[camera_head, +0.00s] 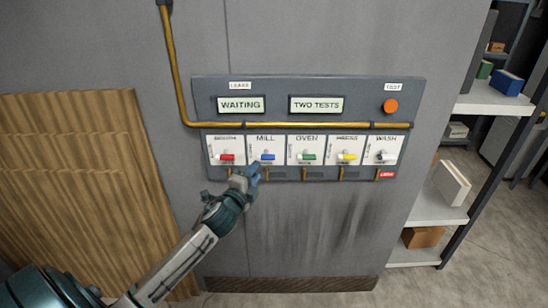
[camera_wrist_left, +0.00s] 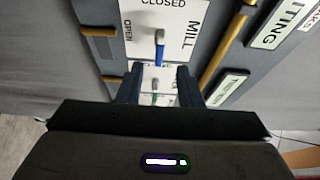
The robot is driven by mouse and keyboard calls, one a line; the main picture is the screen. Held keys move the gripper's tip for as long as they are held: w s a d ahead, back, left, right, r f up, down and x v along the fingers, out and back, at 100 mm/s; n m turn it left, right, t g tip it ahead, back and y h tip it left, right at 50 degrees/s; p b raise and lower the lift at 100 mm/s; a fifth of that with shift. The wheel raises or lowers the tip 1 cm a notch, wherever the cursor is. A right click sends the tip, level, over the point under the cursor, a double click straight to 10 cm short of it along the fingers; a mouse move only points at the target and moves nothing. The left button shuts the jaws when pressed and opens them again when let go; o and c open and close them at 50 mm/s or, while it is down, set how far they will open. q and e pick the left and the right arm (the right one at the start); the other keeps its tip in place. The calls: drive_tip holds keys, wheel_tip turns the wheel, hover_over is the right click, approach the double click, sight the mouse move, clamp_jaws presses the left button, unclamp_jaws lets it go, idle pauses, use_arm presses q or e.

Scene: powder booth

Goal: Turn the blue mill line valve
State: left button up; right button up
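The blue mill valve (camera_head: 267,157) sits on the white MILL plate (camera_head: 266,143), second from the left on the grey wall panel. Its handle lies level in the head view. In the left wrist view the blue handle (camera_wrist_left: 160,50) shows just beyond the fingers, with CLOSED and OPEN printed on its plate. My left gripper (camera_head: 252,172) is just below and left of the handle in the head view. In the left wrist view its fingers (camera_wrist_left: 160,84) are apart with nothing visibly held. Contact with the handle cannot be told. My right gripper is out of view.
Close neighbours are the red valve (camera_head: 227,157) and green OVEN valve (camera_head: 307,157); yellow (camera_head: 347,157) and WASH (camera_head: 381,156) valves follow. A brass pipe (camera_head: 300,125) runs above. An orange button (camera_head: 391,106) is at upper right. Shelves (camera_head: 440,207) stand right.

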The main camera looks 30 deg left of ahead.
sight(266, 156)
use_arm(q)
drive_tip(key=w+p, duration=0.1)
drive_tip(key=w, duration=0.2)
drive_tip(key=w+a+p, duration=0.1)
drive_tip(key=w, duration=0.4)
drive_tip(key=shift+w+a+p, duration=0.2)
drive_tip(key=shift+w+p, duration=0.1)
drive_tip(key=shift+p, duration=0.1)
drive_tip(key=shift+w, duration=0.15)
clamp_jaws()
